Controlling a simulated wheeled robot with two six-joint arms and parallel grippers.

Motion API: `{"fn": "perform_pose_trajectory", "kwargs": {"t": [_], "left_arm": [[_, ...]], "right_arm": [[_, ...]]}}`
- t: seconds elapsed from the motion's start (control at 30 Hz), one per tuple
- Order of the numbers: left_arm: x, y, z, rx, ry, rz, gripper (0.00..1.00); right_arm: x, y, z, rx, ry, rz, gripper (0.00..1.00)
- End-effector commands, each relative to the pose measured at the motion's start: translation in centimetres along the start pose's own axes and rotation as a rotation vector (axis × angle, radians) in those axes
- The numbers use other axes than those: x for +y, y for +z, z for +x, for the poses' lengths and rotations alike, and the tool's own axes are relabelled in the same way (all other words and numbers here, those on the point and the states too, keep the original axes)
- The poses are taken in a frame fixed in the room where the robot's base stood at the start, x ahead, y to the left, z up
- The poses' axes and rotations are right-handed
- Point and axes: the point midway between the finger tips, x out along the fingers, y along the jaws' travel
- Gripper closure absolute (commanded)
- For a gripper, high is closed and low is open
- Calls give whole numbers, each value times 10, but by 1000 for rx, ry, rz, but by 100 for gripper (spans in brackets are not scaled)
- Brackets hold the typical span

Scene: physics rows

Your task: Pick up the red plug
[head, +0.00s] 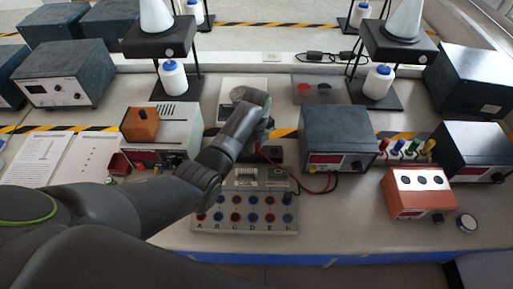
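A red plug (384,146) stands at the left end of a row with blue, green and yellow ones, behind the orange-red box on the right of the bench. A red lead (308,189) also runs from the grey power box to the board area, and part of it passes close to my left gripper. My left gripper (264,132) is over the middle of the bench, behind the socket board and well left of the coloured plug row. Its fingers are small, dark and partly hidden by my wrist, so their opening is unclear. My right gripper is out of view.
The socket board (245,226) lies at the front edge. The grey power box (339,138) stands between my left gripper and the plug row. The orange-red box (418,193) and a round dial (467,223) are at the right. Tall black stands (400,45) rise behind.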

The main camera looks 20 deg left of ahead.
Motion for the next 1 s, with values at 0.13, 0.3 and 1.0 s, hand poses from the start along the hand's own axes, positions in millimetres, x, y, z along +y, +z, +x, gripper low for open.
{"fn": "perform_pose_trajectory", "kwargs": {"t": [0.13,0.3,1.0], "left_arm": [[0,0,0,0,0,0,100],[0,0,0,0,0,0,100],[-1,1,-95,-2,-2,0,100]], "right_arm": [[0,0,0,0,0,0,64],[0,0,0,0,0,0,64],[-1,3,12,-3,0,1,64]]}}
